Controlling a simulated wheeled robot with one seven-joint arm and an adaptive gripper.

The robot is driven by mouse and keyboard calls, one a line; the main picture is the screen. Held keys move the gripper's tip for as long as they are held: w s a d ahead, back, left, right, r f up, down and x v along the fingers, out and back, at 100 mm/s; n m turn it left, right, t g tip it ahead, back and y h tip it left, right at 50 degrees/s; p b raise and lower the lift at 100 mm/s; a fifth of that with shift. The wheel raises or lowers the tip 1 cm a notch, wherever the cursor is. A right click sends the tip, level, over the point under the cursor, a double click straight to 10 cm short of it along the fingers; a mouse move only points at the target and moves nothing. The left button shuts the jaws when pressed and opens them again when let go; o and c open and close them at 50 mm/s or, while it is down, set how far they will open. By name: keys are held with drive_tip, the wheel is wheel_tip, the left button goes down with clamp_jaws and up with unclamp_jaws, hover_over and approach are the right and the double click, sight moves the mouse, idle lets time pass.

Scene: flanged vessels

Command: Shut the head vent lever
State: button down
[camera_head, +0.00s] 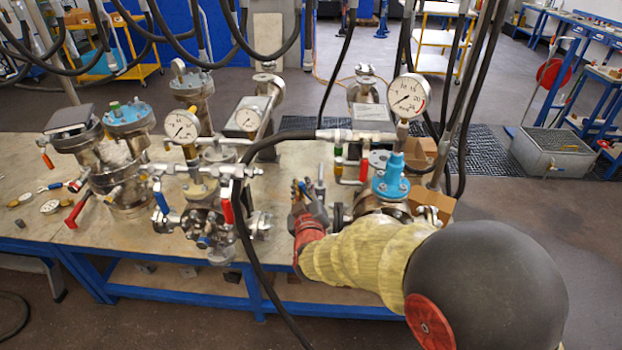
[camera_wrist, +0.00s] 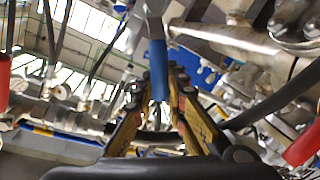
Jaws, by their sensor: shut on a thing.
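My gripper (camera_head: 311,205) reaches up beside the right-hand flanged vessel (camera_head: 385,208), at its left side. In the wrist view my gripper (camera_wrist: 160,88) has its two fingers closed around a blue-handled lever (camera_wrist: 158,68), which stands nearly upright between the fingertips. I take this to be the head vent lever, but no label shows. In the head view the lever is mostly hidden by the fingers, with only a bit of blue showing. The vessel carries a blue fitting (camera_head: 391,178) and a pressure gauge (camera_head: 407,96).
A valve assembly (camera_head: 202,215) with blue and red handles stands left of my gripper. A black hose (camera_head: 243,235) hangs in front of the bench (camera_head: 160,256). Another vessel (camera_head: 128,120) stands farther left. Red handles (camera_wrist: 303,147) flank the fingers in the wrist view.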

drive_tip(key=a+f+n+h+p, duration=0.3)
drive_tip(key=f+n+p, duration=0.4)
drive_tip(key=n+p, duration=0.3)
drive_tip(key=shift+a+f+g+p, duration=0.2)
drive_tip(key=shift+a+g+p, duration=0.2)
drive_tip(key=shift+a+p, duration=0.2)
drive_tip(key=shift+f, duration=0.1)
drive_tip(key=c, duration=2)
unclamp_jaws()
drive_tip(key=shift+o, duration=0.8)
drive_tip(key=shift+o, duration=0.2)
drive_tip(key=s+r, duration=0.2)
drive_tip(key=s, duration=0.9)
drive_tip(key=shift+s+a+r, duration=0.2)
drive_tip(key=shift+s, duration=0.15)
